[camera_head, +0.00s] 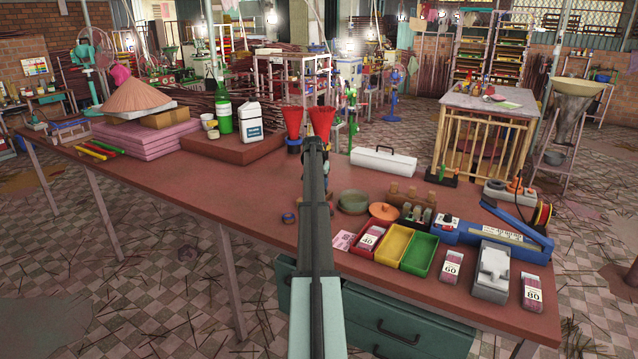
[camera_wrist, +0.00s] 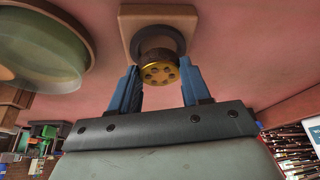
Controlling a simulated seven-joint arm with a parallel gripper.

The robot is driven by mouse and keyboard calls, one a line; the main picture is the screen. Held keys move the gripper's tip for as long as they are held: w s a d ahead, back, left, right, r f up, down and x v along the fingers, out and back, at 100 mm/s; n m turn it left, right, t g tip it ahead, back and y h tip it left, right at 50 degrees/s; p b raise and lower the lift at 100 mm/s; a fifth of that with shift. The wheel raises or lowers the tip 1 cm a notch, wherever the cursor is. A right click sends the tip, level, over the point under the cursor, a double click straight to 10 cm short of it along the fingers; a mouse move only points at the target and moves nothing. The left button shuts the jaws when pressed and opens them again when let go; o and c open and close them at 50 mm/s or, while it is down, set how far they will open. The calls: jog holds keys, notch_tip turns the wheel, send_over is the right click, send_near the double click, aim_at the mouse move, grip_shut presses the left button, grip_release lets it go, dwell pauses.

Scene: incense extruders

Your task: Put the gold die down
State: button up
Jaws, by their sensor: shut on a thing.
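The gold die (camera_wrist: 159,73) is a short round brass-coloured piece with several dark holes in its face. It shows in the wrist view between the blue fingertips of my gripper (camera_wrist: 159,85), which is shut on it. Just beyond the die are a dark ring (camera_wrist: 143,34) and a square tan block (camera_wrist: 131,17). The die overlaps the ring in the picture, and I cannot tell whether they touch. In the head view my arm hides the die, the block and most of my gripper.
A round greenish dish (camera_wrist: 40,48) is close by in the wrist view; it also shows in the head view (camera_head: 353,201). The table (camera_head: 230,200) left of my arm is mostly clear.

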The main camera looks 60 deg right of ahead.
jog(key=shift+f, duration=0.55)
jog(key=o, duration=1.3)
jog(key=shift+o, duration=0.2)
jog(key=shift+r, duration=0.25)
jog(key=v, duration=1.2)
jog(key=shift+r, duration=0.3)
jog(key=shift+a, duration=0.1)
